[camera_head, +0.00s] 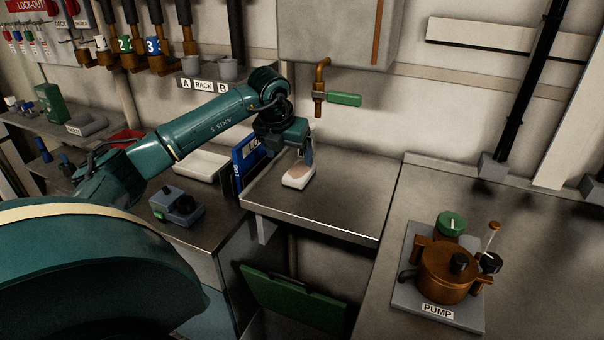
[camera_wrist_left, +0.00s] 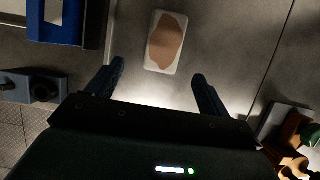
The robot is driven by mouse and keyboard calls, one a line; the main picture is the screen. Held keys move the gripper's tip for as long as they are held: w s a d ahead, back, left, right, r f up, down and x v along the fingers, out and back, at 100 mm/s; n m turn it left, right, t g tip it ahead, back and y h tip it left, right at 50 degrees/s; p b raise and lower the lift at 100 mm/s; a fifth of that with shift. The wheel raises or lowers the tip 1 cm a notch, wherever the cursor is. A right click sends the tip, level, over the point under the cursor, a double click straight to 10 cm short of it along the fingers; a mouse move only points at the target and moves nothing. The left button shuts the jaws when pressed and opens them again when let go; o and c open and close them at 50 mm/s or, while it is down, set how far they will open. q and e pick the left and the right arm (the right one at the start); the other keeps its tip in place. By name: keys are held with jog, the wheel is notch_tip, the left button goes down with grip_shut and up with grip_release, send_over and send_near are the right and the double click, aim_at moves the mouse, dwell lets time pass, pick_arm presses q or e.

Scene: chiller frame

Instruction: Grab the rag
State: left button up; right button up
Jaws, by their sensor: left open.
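The rag (camera_head: 299,176) looks like a small white pad with a brown patch on top. It lies on the metal counter (camera_head: 335,205), near its left part. In the left wrist view the rag (camera_wrist_left: 166,42) lies beyond the fingertips, roughly between their lines. My left gripper (camera_head: 307,160) points down just above or behind the rag in the head view; its fingers partly overlap the far end. In the left wrist view the left gripper (camera_wrist_left: 158,75) has its two fingers spread apart with nothing between them. My right gripper is not in view.
A blue binder-like item (camera_head: 248,158) stands left of the rag. A green-handled tap (camera_head: 340,99) juts from the wall behind. A copper pump (camera_head: 446,270) sits on the right counter. A grey box with knobs (camera_head: 178,206) is at left. The counter right of the rag is clear.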

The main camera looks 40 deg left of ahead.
aim_at(296, 173)
pick_arm(q)
jog(key=x, duration=0.5)
jog(key=p+x, duration=0.1)
jog(key=x, duration=0.1)
jog(key=shift+w+d+f, duration=0.1)
jog(key=shift+d+f, duration=0.05)
jog(key=shift+d, duration=0.1)
jog(key=shift+c, duration=0.2)
jog(key=c, duration=1.1)
